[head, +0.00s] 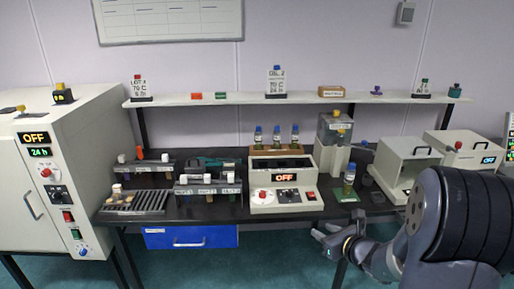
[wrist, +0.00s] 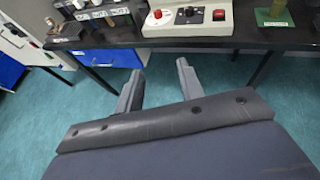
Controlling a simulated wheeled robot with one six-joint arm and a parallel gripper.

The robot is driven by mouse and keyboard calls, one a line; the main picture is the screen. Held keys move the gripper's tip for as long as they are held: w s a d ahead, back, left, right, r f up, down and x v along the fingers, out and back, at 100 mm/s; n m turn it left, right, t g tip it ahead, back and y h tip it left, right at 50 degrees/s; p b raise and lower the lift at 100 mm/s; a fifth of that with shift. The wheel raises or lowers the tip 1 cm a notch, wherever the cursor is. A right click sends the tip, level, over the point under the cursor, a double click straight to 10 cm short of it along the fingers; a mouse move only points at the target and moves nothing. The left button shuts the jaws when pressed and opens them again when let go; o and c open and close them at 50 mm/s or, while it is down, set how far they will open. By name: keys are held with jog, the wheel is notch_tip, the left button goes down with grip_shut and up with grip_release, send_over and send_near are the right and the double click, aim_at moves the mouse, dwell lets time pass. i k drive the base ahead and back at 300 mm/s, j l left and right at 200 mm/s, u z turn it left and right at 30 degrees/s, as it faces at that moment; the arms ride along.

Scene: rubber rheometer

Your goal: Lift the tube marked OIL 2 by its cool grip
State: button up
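Another blue-capped tube (head: 349,180) with yellowish-green contents stands on the bench to the block's right. The tube labels are too small to read, so I cannot tell which is OIL 2. My gripper (head: 324,233) is open and empty in front of the bench edge, below the bench top. Its parted fingers also show in the wrist view (wrist: 159,72).
A card reading OIL 2, 70 C (head: 276,82) stands on the shelf (head: 230,99) above the bench. Racks (head: 208,187) stand left of the block. A blue drawer (head: 190,237) hangs below the bench.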

aim_at(258, 138)
jog(key=i+j, duration=0.15)
jog(key=i, duration=0.55)
jog(key=i+j+u, duration=0.1)
jog(key=i, duration=0.65)
jog(key=i+j, duration=0.2)
jog(key=i, duration=0.5)
